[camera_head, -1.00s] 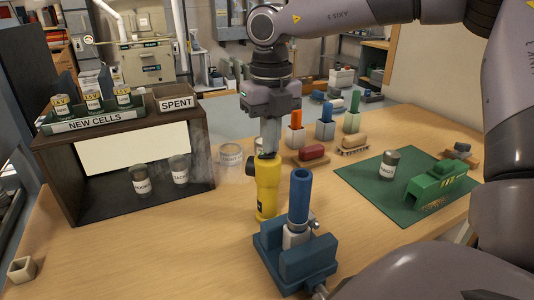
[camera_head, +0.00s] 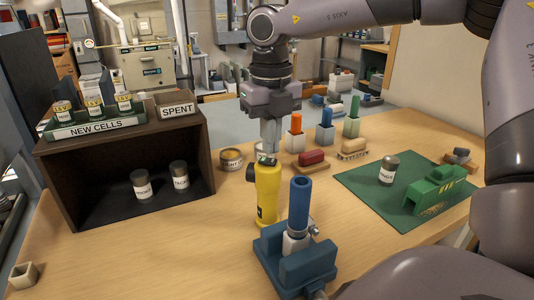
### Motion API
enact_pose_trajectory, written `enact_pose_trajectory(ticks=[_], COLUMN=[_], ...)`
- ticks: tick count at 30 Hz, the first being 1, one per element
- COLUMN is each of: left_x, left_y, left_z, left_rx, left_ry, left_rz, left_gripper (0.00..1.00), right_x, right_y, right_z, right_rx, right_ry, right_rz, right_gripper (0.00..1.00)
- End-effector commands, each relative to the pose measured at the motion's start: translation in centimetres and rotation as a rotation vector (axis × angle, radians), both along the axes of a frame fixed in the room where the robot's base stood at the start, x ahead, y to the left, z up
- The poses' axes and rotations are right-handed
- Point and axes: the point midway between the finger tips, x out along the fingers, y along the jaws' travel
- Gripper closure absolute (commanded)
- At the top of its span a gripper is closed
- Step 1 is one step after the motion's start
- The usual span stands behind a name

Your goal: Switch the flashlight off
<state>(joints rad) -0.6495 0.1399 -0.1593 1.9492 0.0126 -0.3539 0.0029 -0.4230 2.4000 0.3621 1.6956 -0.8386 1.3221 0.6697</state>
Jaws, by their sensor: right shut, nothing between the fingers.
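The yellow flashlight (camera_head: 267,195) stands upright in the middle of the table, its dark angled head (camera_head: 251,172) facing left toward the dark open box (camera_head: 110,175). No beam shows, and the inside of the box is dark. My right gripper (camera_head: 269,152) points straight down just above the flashlight's top, its fingers shut with nothing between them. Whether the fingertips touch the top is hard to tell. My left gripper is not in view.
A blue vise (camera_head: 295,265) holding a blue tube (camera_head: 300,203) stands close in front of the flashlight. A green mat (camera_head: 360,175) with a cell (camera_head: 389,170) and a green block (camera_head: 435,190) lies right. Trays marked NEW CELLS (camera_head: 95,128) and SPENT (camera_head: 178,108) sit on the box.

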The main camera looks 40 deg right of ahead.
Motion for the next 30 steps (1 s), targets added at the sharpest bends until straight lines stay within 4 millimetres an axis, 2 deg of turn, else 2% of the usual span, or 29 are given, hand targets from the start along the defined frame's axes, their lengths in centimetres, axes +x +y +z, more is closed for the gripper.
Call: enact_pose_trajectory(ticks=[1, 16, 30], left_x=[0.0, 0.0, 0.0], left_y=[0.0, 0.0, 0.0], left_z=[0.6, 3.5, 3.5], left_rx=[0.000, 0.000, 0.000], left_ry=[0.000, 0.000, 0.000], left_rz=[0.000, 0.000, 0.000], left_gripper=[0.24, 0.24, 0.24], right_x=[0.0, 0.1, 0.0], right_y=[0.0, 0.0, 0.0], right_z=[0.8, 4.8, 5.0], right_rx=[0.000, -0.001, -0.001], right_ry=[-0.001, -0.003, -0.002], right_rz=[0.000, 0.000, 0.000], right_gripper=[1.00, 1.00, 1.00])
